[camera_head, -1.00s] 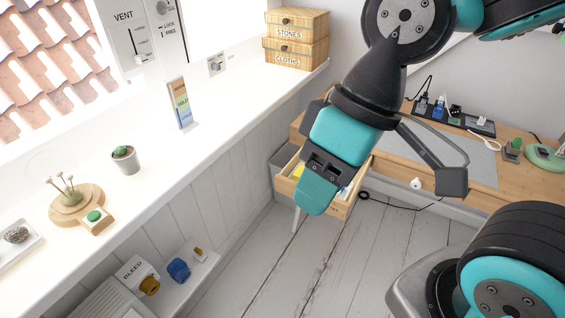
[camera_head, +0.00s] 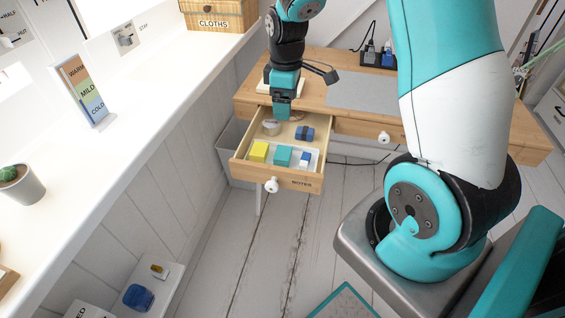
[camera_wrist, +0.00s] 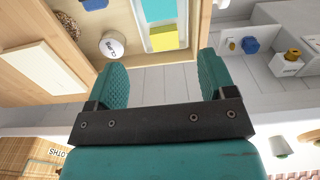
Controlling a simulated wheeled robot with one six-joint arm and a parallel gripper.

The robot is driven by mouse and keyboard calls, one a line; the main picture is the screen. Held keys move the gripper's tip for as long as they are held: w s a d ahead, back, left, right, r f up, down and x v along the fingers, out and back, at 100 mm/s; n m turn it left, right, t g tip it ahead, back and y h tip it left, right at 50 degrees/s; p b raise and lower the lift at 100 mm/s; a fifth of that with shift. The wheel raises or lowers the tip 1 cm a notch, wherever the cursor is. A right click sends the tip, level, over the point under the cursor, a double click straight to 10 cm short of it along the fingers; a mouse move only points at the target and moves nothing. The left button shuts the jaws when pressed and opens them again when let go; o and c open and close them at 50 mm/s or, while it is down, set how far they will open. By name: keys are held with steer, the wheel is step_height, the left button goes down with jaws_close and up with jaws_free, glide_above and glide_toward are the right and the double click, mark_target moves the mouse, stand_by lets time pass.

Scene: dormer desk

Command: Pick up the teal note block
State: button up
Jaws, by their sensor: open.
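The teal note block (camera_head: 283,155) lies in a white tray at the front of the open drawer (camera_head: 248,171), between a yellow block (camera_head: 258,151) and a small blue-and-white block (camera_head: 304,159). In the wrist view the teal block (camera_wrist: 158,9) shows at the top edge, partly cut off, beside the yellow block (camera_wrist: 166,37). My gripper (camera_head: 282,116) points down over the back part of the drawer, behind the teal block and apart from it. Its two teal fingers are spread and empty in the wrist view (camera_wrist: 163,76).
A round clip tub (camera_head: 271,127) and a dark-banded blue item (camera_head: 304,133) lie farther back in the drawer. The desk top (camera_head: 315,66) is behind, with a grey mat (camera_head: 372,90). The white ledge (camera_head: 165,95) runs along the left. Floor before the drawer is clear.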

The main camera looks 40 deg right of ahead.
glide_above(284, 153)
steer(key=f, duration=1.2)
steer(key=shift+s+d+f+b, duration=0.1)
steer(key=shift+d+f+b, duration=0.1)
steer(key=shift+d+b, duration=0.2)
steer(key=shift+a+f, duration=0.2)
steer(key=shift+f, duration=1.2)
steer(key=shift+a+f, duration=0.15)
steer(key=shift+f, duration=1.2)
steer(key=shift+c, duration=0.4)
steer(key=c, duration=0.6)
